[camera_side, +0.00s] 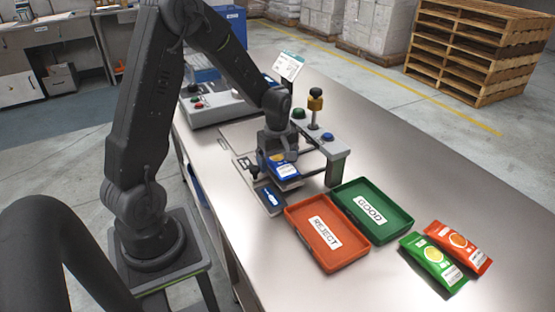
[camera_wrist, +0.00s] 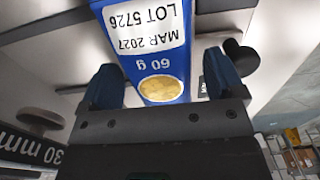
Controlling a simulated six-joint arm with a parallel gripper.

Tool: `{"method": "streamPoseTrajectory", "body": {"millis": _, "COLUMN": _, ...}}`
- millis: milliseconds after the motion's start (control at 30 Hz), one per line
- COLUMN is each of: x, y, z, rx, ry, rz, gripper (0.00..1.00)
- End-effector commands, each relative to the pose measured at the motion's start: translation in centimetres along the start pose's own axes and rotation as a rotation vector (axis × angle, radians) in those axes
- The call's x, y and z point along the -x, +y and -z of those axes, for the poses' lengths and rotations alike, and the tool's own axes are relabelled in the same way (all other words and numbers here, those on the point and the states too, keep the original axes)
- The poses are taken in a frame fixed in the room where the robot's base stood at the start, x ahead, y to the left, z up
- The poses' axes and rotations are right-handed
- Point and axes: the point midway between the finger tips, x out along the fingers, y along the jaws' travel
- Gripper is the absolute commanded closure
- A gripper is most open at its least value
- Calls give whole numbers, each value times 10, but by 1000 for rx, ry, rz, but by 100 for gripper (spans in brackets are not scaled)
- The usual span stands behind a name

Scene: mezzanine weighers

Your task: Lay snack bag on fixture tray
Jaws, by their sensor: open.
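The snack bag (camera_wrist: 155,65) is blue, with a white date and lot label and a yellow round picture. In the wrist view it lies between my gripper's two blue fingertips (camera_wrist: 160,70), with the fingers spread at either side. In the side view the blue bag (camera_side: 288,171) shows under my gripper (camera_side: 278,155), at the grey fixture. My gripper is open. The fixture tray (camera_side: 268,198) is a grey plate beneath, mostly hidden by my gripper and the bag. I cannot tell whether the bag rests fully on it.
A grey bridge (camera_side: 325,137) with a yellow-and-black knob and buttons stands just behind my gripper. An orange REJECT tray (camera_side: 298,212) and green GOOD tray (camera_side: 400,221) lie in front. Green (camera_side: 432,262) and orange (camera_side: 458,247) bags lie to the right.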

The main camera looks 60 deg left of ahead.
Motion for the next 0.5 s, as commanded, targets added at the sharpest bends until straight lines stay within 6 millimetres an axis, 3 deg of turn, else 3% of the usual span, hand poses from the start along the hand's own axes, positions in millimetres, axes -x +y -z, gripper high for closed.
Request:
{"method": "streamPoseTrajectory", "body": {"millis": 233, "x": 17, "y": 1, "z": 0, "rx": 0, "ry": 2, "rz": -4, "gripper": 12}}
{"method": "streamPoseTrajectory", "body": {"millis": 500, "x": 74, "y": 1, "z": 0, "rx": 0, "ry": 3, "rz": -6, "gripper": 12}}
